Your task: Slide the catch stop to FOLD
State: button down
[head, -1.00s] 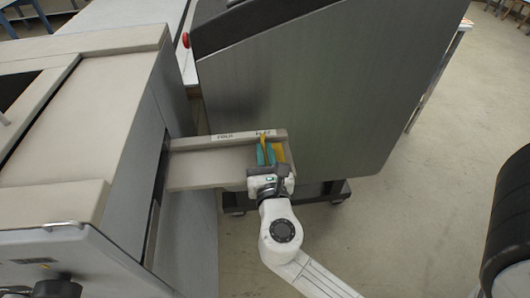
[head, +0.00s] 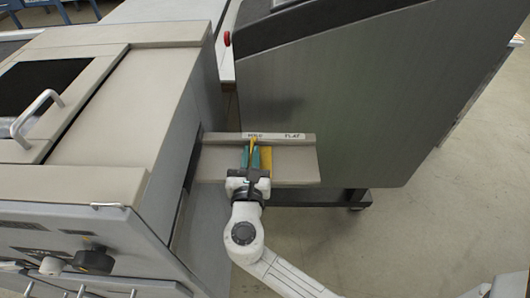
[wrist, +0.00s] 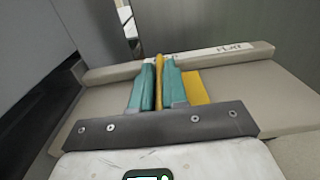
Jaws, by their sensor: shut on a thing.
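The yellow catch stop (head: 265,160) sits on the beige catch tray (head: 297,170), with its upright fin and pointer under the left-hand label (head: 255,135), which looks like FOLD. The FLAT label (head: 294,135) is to its right. My gripper (head: 251,155) has teal fingers shut on the upright fin. In the wrist view the fin shows as a thin yellow strip between the fingers of my gripper (wrist: 160,85), and the stop's flat plate (wrist: 197,87) shows to their right. The fingers hide the label behind them there; FLAT (wrist: 232,48) is readable.
The beige laminator body (head: 120,110) with a handle (head: 38,118) and knobs stands left of the tray. A large grey cabinet (head: 330,100) stands behind it. Bare tray lies right of the stop, and open floor (head: 440,220) lies to the right.

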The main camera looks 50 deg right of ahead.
jog(key=shift+w+a, duration=0.2)
jog(key=c, duration=1.2)
grip_release()
jog(key=shift+c, duration=0.2)
jog(key=shift+a, duration=0.1)
jog(key=b+v, duration=0.1)
jog(key=v, duration=0.9)
jog(key=shift+s+a, duration=0.25)
